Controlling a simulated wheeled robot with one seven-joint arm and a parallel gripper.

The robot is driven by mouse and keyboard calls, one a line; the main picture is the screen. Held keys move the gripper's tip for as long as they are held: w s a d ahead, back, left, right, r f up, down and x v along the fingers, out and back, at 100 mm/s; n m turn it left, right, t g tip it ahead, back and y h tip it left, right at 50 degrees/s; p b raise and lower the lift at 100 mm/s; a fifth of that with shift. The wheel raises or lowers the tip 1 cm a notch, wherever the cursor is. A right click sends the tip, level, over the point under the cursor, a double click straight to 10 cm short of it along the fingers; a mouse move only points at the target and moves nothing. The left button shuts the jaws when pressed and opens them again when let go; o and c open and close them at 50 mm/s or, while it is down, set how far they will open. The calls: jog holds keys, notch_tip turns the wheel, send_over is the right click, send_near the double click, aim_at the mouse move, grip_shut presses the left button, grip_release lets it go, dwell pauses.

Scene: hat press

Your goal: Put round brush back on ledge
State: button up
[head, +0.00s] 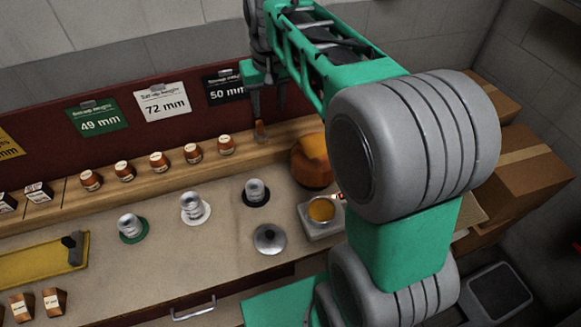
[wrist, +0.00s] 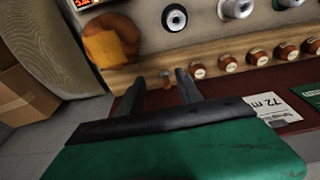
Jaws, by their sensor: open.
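A small orange-brown piece that looks like the round brush (head: 260,131) stands on the wooden ledge (head: 128,190) at the back of the bench, near the ledge's right part. It also shows in the wrist view (wrist: 166,80), on the ledge between the fingertips. My gripper (head: 270,112) is open and reaches down over the ledge with its fingers around or just above the brush. In the wrist view my gripper (wrist: 161,84) has its fingers well apart. I cannot tell whether a finger touches the brush.
Several brown jars (head: 191,153) line the ledge to the left. Cards hang behind.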

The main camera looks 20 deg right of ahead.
jog(key=s+f+t, duration=0.1)
jog(key=s+f, duration=0.2)
jog(key=s, duration=0.6)
jog(key=s+f+t, duration=0.1)
jog(key=s+f, duration=0.2)
jog(key=s, duration=0.6)
